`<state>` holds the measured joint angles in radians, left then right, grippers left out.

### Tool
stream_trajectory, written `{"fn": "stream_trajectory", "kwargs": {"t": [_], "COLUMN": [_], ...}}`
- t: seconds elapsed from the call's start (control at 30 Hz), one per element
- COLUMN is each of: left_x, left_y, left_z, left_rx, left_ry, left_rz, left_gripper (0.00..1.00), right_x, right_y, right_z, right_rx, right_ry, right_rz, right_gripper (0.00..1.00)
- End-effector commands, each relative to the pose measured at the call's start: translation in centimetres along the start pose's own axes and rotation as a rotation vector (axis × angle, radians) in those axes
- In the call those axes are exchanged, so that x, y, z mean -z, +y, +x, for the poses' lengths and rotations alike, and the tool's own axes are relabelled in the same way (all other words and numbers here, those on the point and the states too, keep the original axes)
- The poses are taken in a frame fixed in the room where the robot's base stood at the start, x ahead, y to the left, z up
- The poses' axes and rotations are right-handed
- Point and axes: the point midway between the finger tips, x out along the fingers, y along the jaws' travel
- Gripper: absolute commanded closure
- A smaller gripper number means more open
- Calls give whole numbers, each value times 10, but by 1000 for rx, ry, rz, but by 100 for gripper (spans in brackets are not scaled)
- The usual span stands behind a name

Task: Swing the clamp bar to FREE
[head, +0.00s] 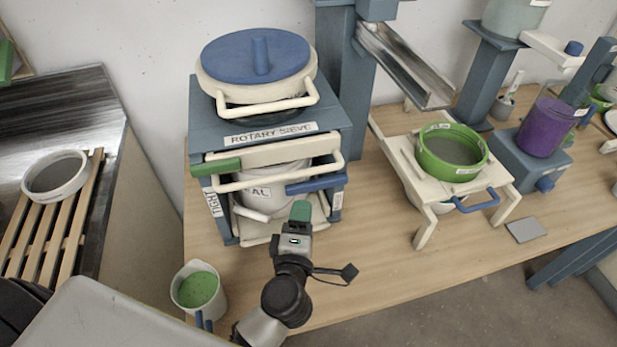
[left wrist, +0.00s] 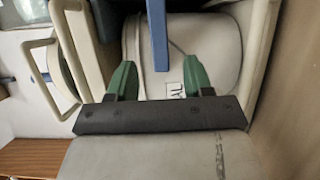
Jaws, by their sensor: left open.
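The ROTARY SIEVE machine (head: 270,133) stands at the left of the table. Across its front runs a cream bar (head: 275,152) with a green end at the left, above the TIGHT label (head: 215,202). Below it is a cream rail (head: 262,181) and a blue handle (head: 316,184) on the right. I cannot tell which of these is the clamp bar. My left gripper (head: 300,212) is open and empty, just in front of and below the blue handle. In the left wrist view a blue bar (left wrist: 158,35) lies beyond and between the green fingers (left wrist: 160,78). My right gripper is out of view.
A pale bucket (head: 262,201) sits inside the machine behind the gripper. A jug of green glaze (head: 198,290) stands at the table's front left corner. A cream stand (head: 408,160) with a green-rimmed sieve (head: 452,168) is to the right. Table between machine and stand is clear.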

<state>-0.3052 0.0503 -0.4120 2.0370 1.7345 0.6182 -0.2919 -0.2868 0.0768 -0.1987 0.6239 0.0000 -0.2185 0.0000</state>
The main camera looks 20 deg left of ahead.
Motion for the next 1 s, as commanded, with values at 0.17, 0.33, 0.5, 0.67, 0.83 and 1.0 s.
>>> {"fn": "stream_trajectory", "kwargs": {"t": [0.17,0.33,0.5,0.67,0.83,1.0], "left_x": [0,0,0,0,0,0], "left_y": [4,2,1,1,1,1], "left_z": [37,65,82,86,86,85], "left_rx": [-4,-3,-2,-1,-1,-1], "left_ry": [1,0,-1,-2,-2,-1], "left_rz": [0,0,1,0,0,0], "left_gripper": [49,49,49,49,49,72], "right_x": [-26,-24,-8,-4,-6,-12], "right_y": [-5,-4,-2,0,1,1], "right_z": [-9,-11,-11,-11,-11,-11], "right_rx": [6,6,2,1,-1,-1], "right_ry": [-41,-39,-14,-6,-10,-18], "right_rz": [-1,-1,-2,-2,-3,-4], "right_gripper": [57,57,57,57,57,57]}}
